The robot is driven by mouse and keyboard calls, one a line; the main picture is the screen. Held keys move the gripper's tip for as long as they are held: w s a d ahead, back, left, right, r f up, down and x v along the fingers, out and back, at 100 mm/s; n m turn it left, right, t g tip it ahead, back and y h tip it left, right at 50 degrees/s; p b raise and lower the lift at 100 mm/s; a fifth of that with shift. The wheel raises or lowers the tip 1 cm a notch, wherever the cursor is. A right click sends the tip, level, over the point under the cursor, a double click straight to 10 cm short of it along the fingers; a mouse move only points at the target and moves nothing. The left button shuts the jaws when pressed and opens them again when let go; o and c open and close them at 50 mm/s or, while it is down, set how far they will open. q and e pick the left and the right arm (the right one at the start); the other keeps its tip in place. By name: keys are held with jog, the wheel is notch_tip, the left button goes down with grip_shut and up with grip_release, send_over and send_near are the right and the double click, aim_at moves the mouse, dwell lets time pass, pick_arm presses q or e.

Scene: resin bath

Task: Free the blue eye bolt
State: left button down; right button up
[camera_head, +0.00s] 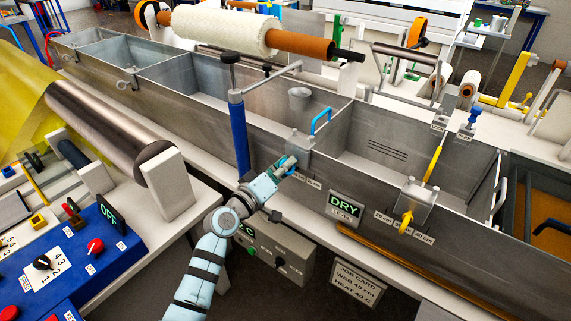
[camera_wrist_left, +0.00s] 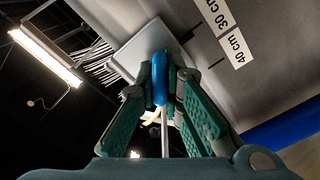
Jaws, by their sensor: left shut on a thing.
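The blue eye bolt (camera_wrist_left: 160,80) stands between the two green-grey fingers of my left gripper (camera_wrist_left: 168,85) in the left wrist view, in front of a grey block (camera_wrist_left: 140,48). In the head view my left gripper (camera_head: 285,167) is shut at the front of a grey block (camera_head: 299,147) on the near wall of the bath. The gripper largely hides the eye bolt there. I cannot tell how deep the bolt sits in the block. My right gripper is not in view.
A blue post (camera_head: 240,135) with a dark knob stands left of the gripper. A blue bent handle (camera_head: 321,120) rises behind the block. A similar block (camera_head: 411,203) with a yellow eye bolt (camera_head: 406,224) is to the right. A DRY sign (camera_head: 345,207) hangs on the bath wall (camera_head: 470,235).

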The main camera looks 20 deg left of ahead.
pick_arm(q)
jog(key=shift+f, duration=0.1)
dwell(0.3)
jog(key=c, duration=1.7)
grip_release()
jog(key=shift+s+a, duration=0.1)
jog(key=v, duration=1.2)
